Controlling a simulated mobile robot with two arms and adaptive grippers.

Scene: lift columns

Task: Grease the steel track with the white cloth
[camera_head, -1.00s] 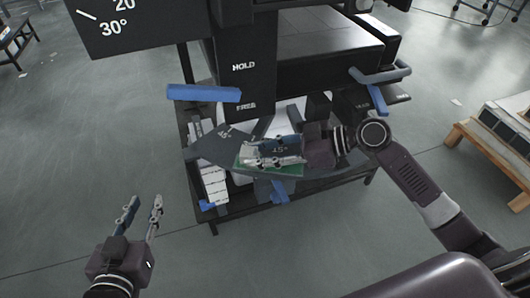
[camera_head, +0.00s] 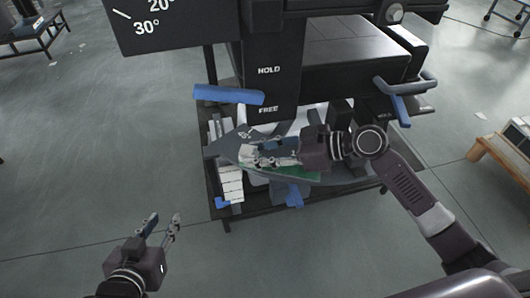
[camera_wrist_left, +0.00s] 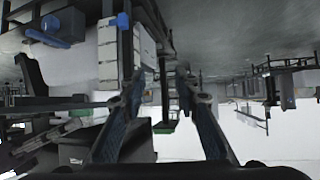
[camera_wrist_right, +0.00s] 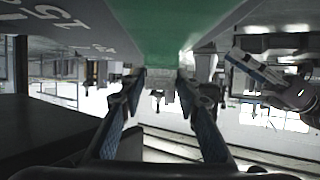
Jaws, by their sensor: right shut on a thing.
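My right gripper (camera_head: 276,158) is over the dark grey curved plate (camera_head: 342,177) with degree marks, under the machine's black column. I cannot tell whether this plate is the steel track. My left gripper (camera_head: 162,226) is open and empty over the floor at the lower left.
A blue-handled lever (camera_head: 228,95) juts left of the column, and another handle (camera_head: 405,90) is at the right. White boxes (camera_head: 229,176) sit on the left of the black stand. A wooden pallet (camera_head: 498,158) stands far right. Floor around the left gripper is clear.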

